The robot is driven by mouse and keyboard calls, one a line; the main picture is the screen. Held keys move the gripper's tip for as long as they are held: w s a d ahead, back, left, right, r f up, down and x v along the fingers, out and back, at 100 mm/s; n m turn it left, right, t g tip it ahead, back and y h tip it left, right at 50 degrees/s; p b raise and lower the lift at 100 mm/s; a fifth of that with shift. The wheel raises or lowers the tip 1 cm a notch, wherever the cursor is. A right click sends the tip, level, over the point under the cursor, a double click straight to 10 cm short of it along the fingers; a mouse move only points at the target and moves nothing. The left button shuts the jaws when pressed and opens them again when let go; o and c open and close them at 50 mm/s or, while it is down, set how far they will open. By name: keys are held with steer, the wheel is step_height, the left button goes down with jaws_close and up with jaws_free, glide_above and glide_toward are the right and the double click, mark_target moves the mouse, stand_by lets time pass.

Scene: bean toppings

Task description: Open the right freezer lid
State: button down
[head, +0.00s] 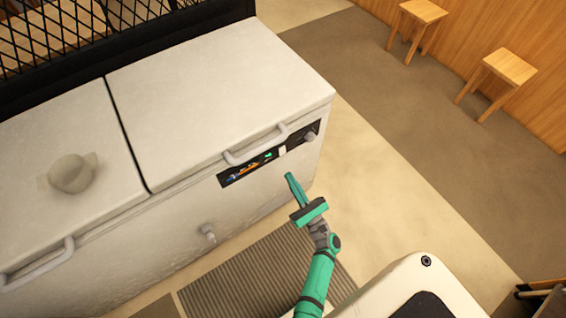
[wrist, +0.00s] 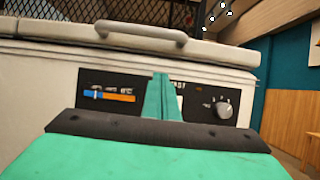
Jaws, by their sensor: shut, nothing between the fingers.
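The white chest freezer has two lids, both lying shut. The right freezer lid (head: 220,88) has a pale bar handle (head: 256,146) on its front edge. In the wrist view the handle (wrist: 142,33) shows above and beyond my fingers, with the lid's front edge (wrist: 60,33) beside it. My gripper (head: 290,176) is shut and empty. It is in front of the freezer's right end, near the control panel (head: 236,175) and below the handle level in the wrist view. I see no contact with the handle.
The left lid (head: 60,150) carries a pale rounded object (head: 72,174) and has its own handle (head: 40,264). A knob (wrist: 222,107) sits on the panel's right. A striped mat (head: 250,275) lies in front. Two wooden stools (head: 505,68) stand by the far wall.

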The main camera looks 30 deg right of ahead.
steer(key=w+r, duration=0.8)
stand_by(0.4)
